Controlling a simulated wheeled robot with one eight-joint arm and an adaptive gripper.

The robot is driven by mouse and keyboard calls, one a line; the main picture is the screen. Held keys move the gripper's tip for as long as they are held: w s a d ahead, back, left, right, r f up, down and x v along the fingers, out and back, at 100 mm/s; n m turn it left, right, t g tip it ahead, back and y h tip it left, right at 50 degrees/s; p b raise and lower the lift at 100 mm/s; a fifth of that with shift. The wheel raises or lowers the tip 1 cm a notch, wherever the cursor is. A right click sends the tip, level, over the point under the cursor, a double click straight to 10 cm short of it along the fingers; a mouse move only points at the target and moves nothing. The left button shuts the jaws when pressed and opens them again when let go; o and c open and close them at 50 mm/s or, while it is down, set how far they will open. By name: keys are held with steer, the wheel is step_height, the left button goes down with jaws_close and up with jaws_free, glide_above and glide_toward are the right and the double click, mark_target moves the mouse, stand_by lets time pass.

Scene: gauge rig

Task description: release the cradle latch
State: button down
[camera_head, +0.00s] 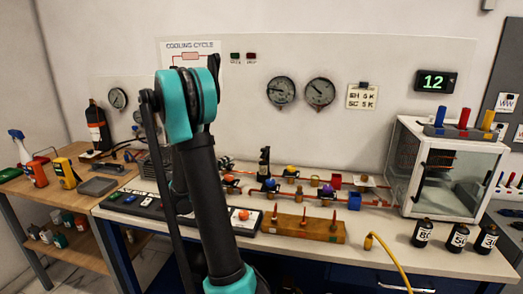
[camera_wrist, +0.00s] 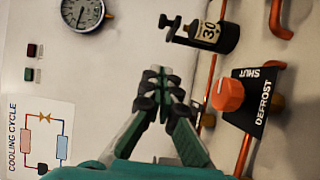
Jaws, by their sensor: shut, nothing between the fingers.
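In the wrist view my gripper (camera_wrist: 158,78) is shut and empty, with its dark fingertips together in front of the pale wall. A black cylinder labelled 30 (camera_wrist: 207,34), with a small black end fitting, is up and right of the fingertips, apart from them. It seems to match a small upright black fitting (camera_head: 264,162) on the bench in the head view. I cannot make out which part is the cradle latch. In the head view my arm fills the middle left, and my fingertips are hidden.
An orange knob (camera_wrist: 227,94) on a black DEFROST plate (camera_wrist: 253,100) and copper pipes are right of my fingers. A wooden block with upright pins (camera_head: 303,228), a glass-fronted box (camera_head: 450,175) and black bottles (camera_head: 421,234) stand on the bench. A yellow hose (camera_head: 390,255) crosses the front.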

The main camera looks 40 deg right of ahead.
steer(key=shift+w+d+r, duration=0.1)
steer(key=shift+w+d, duration=0.05)
steer(key=shift+d, duration=0.2)
glide_toward(265, 149)
steer(key=w+d+f, duration=0.1)
steer(key=w+d, duration=0.1)
steer(key=w, duration=0.4)
steer(key=s+d, duration=0.2)
steer(key=shift+s+d, duration=0.1)
steer(key=shift+d, duration=0.2)
